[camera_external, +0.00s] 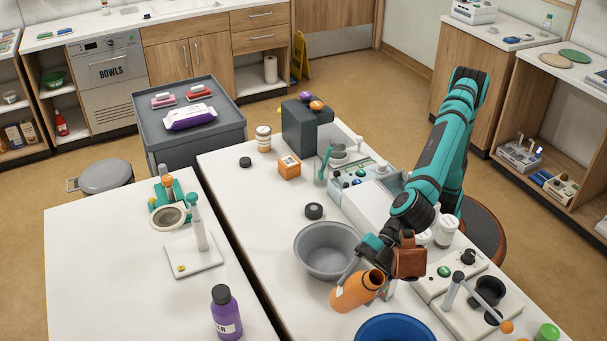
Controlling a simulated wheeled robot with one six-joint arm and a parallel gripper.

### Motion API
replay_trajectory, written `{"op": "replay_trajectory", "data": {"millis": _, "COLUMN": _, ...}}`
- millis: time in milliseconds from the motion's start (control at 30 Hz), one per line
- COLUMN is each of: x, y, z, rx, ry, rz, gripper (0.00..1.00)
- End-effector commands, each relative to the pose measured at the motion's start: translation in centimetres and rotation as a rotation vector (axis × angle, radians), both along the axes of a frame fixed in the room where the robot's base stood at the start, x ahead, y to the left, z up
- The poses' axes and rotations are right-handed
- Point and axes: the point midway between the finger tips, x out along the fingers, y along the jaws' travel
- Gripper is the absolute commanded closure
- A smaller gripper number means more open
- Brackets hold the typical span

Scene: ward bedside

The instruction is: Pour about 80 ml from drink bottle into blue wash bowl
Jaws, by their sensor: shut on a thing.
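My gripper (362,268) is shut on an orange bottle (352,295), which appears to be the drink bottle. The bottle is uncapped and tilted, with its dark open mouth toward the upper right and its pale-labelled body toward the lower left. It is held above the white table, between the grey bowl and the blue wash bowl. The blue wash bowl (372,324) is at the bottom edge of the picture, partly cut off. No liquid stream shows, and the contents of the bottle and the blue bowl cannot be seen clearly.
A grey bowl (312,262) stands close behind the bottle. Devices with knobs (462,275) stand to the right, and a white container (446,230) is beside my arm. A purple bottle (226,312) stands on the left table (110,270). A dark gap separates the two tables.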

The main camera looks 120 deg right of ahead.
Motion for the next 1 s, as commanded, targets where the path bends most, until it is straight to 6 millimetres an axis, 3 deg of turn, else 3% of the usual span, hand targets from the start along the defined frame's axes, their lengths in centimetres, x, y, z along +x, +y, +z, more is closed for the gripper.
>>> {"op": "replay_trajectory", "data": {"millis": 400, "x": -0.02, "y": -0.17, "z": -0.15, "rx": 0.191, "ry": 0.063, "rz": -0.001, "gripper": 0.74}}
{"op": "replay_trajectory", "data": {"millis": 1000, "x": -0.22, "y": 0.19, "z": 0.19, "rx": 0.345, "ry": 0.121, "rz": 0.002, "gripper": 0.74}}
